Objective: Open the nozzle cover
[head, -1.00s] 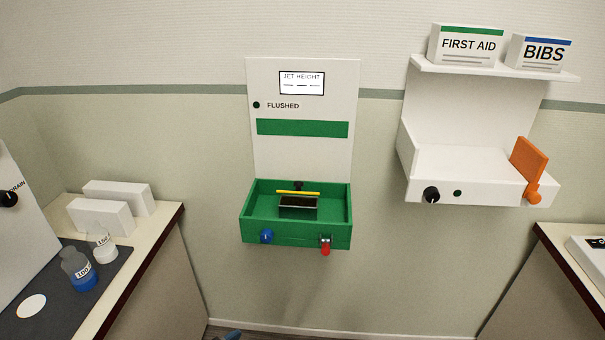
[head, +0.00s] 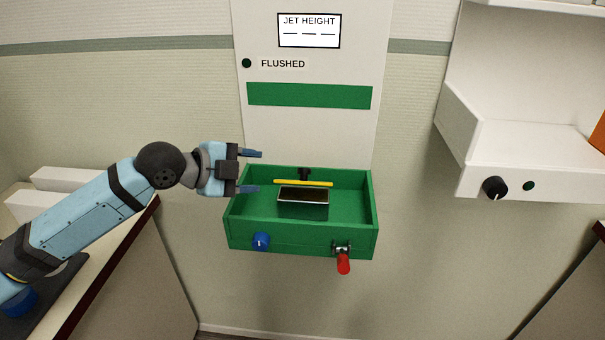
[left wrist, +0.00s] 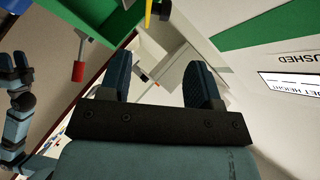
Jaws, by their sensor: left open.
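The green basin (head: 245,208) is fixed on a white wall panel. A black piece (head: 304,173) stands behind the bar. My left gripper (head: 256,171) is open and empty at the basin's left side, fingers pointing right, apart from the yellow bar. In the left wrist view my left gripper (left wrist: 160,78) has nothing between its fingers, and the yellow bar (left wrist: 148,12) shows at the top. My right gripper (left wrist: 14,68) is at the left edge, small.
A blue knob (head: 261,241) and a red lever (head: 343,262) are on the basin's front. A white shelf unit (head: 540,150) with a black knob (head: 495,187) hangs at right. A counter (head: 140,235) stands at left, under my left arm. Space above the basin is clear.

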